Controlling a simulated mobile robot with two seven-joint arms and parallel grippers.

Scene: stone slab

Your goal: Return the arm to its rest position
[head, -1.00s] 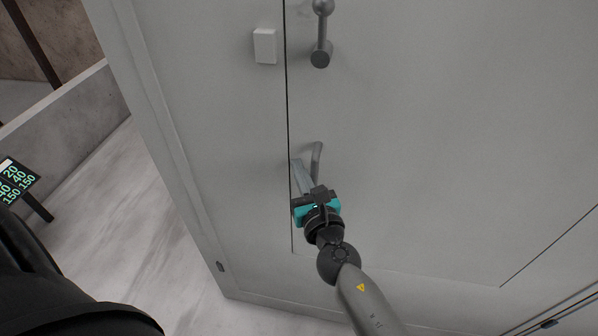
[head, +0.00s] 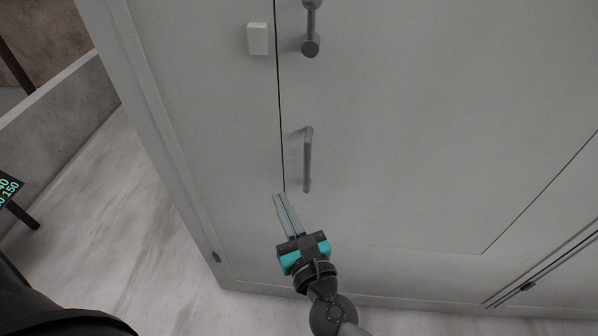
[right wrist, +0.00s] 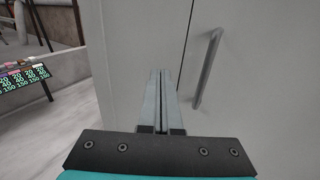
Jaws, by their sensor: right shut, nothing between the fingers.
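My right gripper (head: 279,198) is shut and empty in the head view. Its grey fingers lie together and point up toward the white cabinet door, below and left of a grey bar handle (head: 307,160). In the right wrist view the shut fingers (right wrist: 160,75) stand in the middle, and the handle (right wrist: 207,70) is to their right, apart from them. My left gripper is not in view.
The white cabinet door (head: 400,130) fills most of the head view. An upper lever handle (head: 311,45) and a small white box (head: 258,39) are near its top. Pale floor (head: 130,220) is open to the left. A dark board with numbers (right wrist: 25,77) stands left.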

